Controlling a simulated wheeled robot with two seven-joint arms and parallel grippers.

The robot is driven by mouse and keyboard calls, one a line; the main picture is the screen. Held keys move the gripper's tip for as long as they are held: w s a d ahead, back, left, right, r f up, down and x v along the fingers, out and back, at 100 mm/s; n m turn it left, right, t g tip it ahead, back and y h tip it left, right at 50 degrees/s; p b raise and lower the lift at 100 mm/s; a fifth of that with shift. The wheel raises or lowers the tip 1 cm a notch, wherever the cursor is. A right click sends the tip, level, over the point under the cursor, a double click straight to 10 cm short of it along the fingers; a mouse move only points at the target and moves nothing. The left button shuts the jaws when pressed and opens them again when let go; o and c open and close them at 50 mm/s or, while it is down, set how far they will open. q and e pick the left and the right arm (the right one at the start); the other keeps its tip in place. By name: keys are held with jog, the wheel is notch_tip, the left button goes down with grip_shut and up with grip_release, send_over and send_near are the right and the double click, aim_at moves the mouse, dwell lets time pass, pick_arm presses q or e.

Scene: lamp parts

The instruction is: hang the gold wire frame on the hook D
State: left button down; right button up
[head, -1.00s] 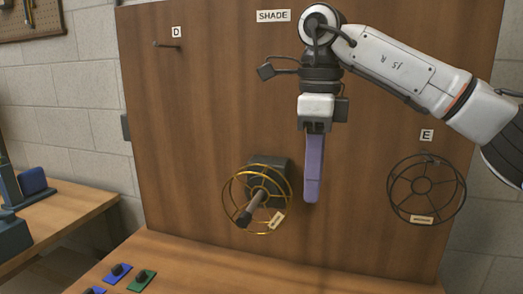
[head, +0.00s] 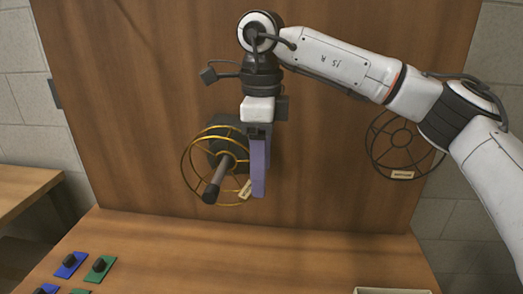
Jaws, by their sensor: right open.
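The gold wire frame (head: 187,150) is a round cage with rings and spokes, around a dark rod (head: 212,187) that sticks out from the board in the head view. A small cream tag (head: 245,190) shows at its lower right. My right gripper (head: 258,193) points down at the frame's right edge, its purple finger overlapping the rim in the picture. It is open; I cannot tell whether it touches the wire. The second finger is hidden. Hook D is outside the present view. My left gripper is not in view.
A dark wire frame (head: 373,150) with a tag hangs on the wooden board (head: 130,110) at the right, partly behind my arm. Blue (head: 70,265) and green (head: 100,268) blocks with dark knobs lie at the table's left. A pale tray (head: 392,291) shows at the bottom. The middle table is clear.

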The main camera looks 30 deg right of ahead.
jog(key=shift+f, duration=0.25)
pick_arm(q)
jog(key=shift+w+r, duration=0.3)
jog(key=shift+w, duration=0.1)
pick_arm(e)
jog(key=shift+c, duration=0.3)
